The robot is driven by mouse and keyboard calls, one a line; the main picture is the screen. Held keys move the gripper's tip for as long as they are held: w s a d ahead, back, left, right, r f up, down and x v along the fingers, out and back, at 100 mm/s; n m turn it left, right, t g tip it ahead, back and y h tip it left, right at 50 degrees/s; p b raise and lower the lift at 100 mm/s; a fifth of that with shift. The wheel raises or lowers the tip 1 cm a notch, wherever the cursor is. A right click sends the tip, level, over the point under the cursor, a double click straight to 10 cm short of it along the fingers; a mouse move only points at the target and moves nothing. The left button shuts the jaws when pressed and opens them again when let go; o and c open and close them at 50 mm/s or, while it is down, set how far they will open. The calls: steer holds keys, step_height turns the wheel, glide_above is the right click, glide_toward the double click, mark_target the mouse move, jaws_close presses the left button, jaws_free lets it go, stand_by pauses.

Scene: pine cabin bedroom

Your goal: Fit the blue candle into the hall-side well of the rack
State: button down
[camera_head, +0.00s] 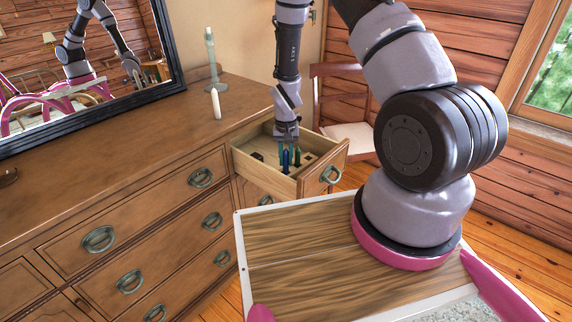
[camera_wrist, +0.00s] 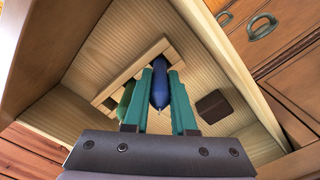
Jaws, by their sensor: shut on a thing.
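My gripper (camera_wrist: 160,100) has two teal fingers and reaches down into the open drawer; it also shows in the head view (camera_head: 290,160). It is shut on the blue candle (camera_wrist: 160,88), whose pointed end faces the wrist camera. The pale wooden rack (camera_wrist: 135,66) lies on the drawer floor beneath. The candle's far end is over or at the upper-right end of the rack in the wrist view; I cannot tell whether it is inside a well. A green candle (camera_wrist: 124,106) is at the rack's other end, partly hidden by the left finger.
The drawer (camera_head: 240,150) has raised walls around my gripper. A dark brown block (camera_wrist: 212,105) lies on its floor, apart from the rack. A white candle (camera_head: 216,103) and a glass candlestick (camera_head: 211,62) stand on the dresser top (camera_head: 130,125). A chair (camera_head: 345,130) stands behind.

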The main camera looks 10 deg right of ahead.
steer(key=shift+f, duration=1.1)
steer(key=c, duration=0.7)
jaws_free()
steer(key=shift+f, duration=0.1)
steer(key=shift+c, duration=0.2)
step_height(320, 180, up, 12)
steer(key=shift+r, duration=0.2)
